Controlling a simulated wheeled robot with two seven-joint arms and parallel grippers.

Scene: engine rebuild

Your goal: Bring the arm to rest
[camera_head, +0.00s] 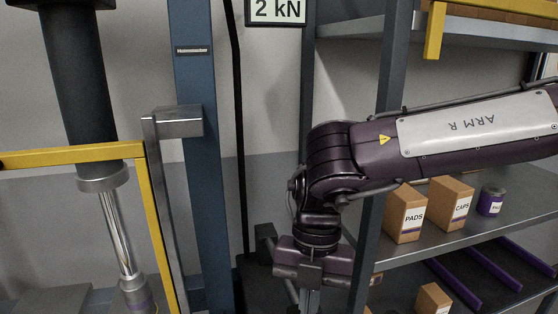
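My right arm (455,135), purple and labelled "ARM R", comes in from the right and bends down at its elbow or wrist joint near the middle of the picture. My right gripper (306,296) hangs downward at the bottom edge, in front of the shelf unit's left side. Its fingertips are cut off by the frame, so I cannot tell whether it is open or shut or holds anything. My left arm and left gripper are not in view.
A shelf (440,240) at right holds a PADS box (405,213), a CAPS box (451,201) and a purple can (490,202) below my arm. A dark post (373,240) stands close to the gripper. A blue column (205,160) and yellow rail (72,155) are at left.

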